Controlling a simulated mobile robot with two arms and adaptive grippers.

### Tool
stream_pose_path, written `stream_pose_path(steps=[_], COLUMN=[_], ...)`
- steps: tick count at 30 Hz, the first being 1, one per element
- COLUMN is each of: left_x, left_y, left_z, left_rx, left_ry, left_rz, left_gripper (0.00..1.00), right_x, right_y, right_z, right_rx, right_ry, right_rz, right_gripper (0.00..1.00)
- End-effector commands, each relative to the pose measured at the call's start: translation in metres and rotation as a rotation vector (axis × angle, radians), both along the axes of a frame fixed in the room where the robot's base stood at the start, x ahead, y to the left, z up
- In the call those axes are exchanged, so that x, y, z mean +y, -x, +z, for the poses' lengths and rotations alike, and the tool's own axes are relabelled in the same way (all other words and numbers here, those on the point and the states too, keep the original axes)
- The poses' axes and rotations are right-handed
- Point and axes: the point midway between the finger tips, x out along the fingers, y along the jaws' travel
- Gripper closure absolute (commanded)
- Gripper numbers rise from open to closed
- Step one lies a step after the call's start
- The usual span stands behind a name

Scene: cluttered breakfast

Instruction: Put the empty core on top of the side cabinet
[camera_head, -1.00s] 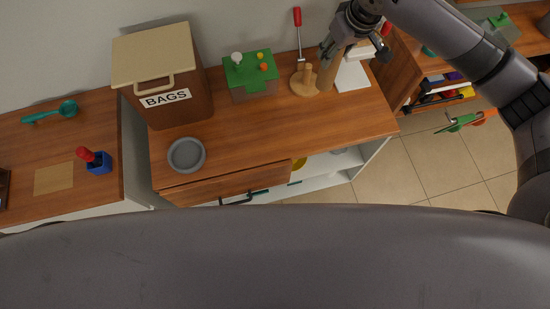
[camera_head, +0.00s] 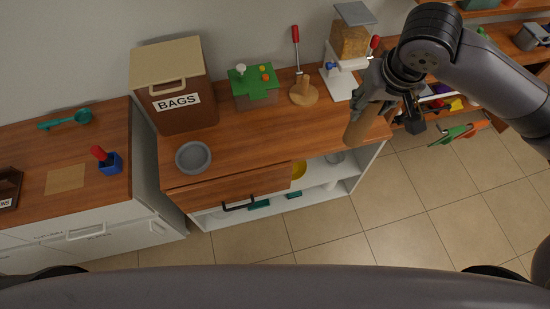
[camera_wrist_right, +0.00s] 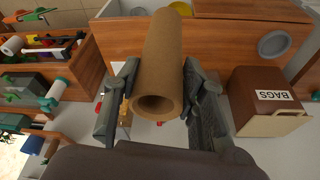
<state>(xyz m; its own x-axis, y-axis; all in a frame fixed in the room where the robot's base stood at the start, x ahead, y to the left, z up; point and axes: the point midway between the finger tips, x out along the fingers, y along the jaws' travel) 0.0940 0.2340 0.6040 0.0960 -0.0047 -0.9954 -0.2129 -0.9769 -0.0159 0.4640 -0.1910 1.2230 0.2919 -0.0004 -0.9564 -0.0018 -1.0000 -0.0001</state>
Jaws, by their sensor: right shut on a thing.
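The empty core, a brown cardboard tube (camera_head: 361,126), is gripped by my right gripper (camera_head: 376,100) above the right front edge of the wooden counter (camera_head: 260,140). It also shows in the right wrist view (camera_wrist_right: 162,60), between the two dark fingers, with its hollow end towards the camera. In the head view the core is slightly tilted and clear of the wooden peg stand (camera_head: 303,94). A white cabinet with a wooden top (camera_head: 98,194) stands at the left; I cannot tell whether it is the side cabinet. My left gripper is not in view.
The counter holds a BAGS box (camera_head: 174,85), a grey bowl (camera_head: 193,157), a green-topped box (camera_head: 253,88) and a grain dispenser (camera_head: 349,45). The left cabinet holds a teal scoop (camera_head: 66,120), a blue holder (camera_head: 110,163) and a tan square (camera_head: 65,179), with bare wood between.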

Motion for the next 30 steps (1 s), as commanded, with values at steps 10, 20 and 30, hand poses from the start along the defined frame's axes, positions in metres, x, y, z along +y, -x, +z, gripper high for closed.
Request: stream_pose_path(steps=[10, 20, 30], left_x=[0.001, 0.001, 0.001], left_y=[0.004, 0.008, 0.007], left_z=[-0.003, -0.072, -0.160], left_rx=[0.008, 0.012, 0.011], left_ry=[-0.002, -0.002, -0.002], left_rz=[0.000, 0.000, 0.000], left_gripper=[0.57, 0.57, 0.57], right_x=[0.001, 0.031, 0.082], right_y=[-0.002, -0.076, -0.158], right_z=[-0.002, -0.037, -0.071], right_rx=[0.000, 0.000, 0.002], right_ry=[0.000, 0.000, 0.010], right_rz=[0.002, 0.059, 0.181], right_gripper=[1.00, 1.00, 1.00])
